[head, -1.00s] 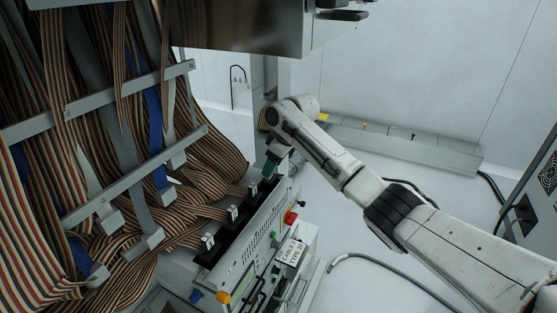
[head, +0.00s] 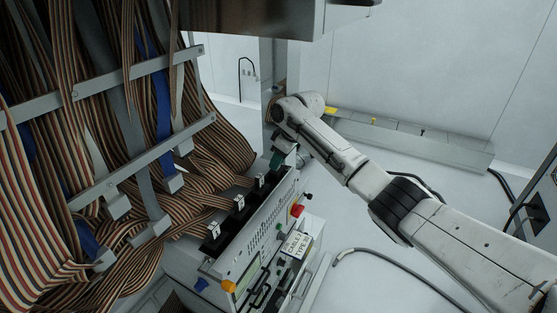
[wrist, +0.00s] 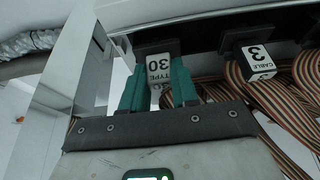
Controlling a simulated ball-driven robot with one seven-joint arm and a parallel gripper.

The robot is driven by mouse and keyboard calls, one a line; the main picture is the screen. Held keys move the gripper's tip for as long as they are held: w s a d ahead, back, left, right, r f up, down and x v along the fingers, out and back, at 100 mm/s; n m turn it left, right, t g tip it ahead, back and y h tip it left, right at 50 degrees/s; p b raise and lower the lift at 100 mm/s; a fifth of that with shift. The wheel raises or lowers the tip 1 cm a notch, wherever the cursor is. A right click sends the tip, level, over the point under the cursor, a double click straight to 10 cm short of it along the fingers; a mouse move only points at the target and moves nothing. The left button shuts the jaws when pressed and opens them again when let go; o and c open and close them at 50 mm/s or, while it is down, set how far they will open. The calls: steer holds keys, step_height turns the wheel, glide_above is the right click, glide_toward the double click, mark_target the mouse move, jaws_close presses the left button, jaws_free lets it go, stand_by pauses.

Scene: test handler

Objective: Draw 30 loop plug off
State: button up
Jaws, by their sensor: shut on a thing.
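The 30 loop plug (wrist: 158,68) shows upside down in the wrist view, with a white label reading TYPE 30 and a black body above it. Its black body is up against the black socket strip (wrist: 205,34); I cannot tell whether it is fully seated. My gripper (wrist: 158,82) has one green finger on each side of the plug and is shut on it. In the head view my gripper (head: 276,158) is at the far end of the tester's socket row, and the plug is hidden there.
A CABLE 3 plug (wrist: 258,60) sits beside it on the strip, with striped ribbon cable. More labelled plugs (head: 239,203) line the tester (head: 255,240). Ribbon cables hang from rails (head: 140,165) at left.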

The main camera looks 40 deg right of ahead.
steer(key=shift+f, duration=0.1)
jaws_close()
steer(key=shift+r+p, duration=0.8)
steer(key=shift+p, duration=0.3)
stand_by(0.6)
steer(key=shift+r+p, duration=0.75)
steer(key=shift+p, duration=0.2)
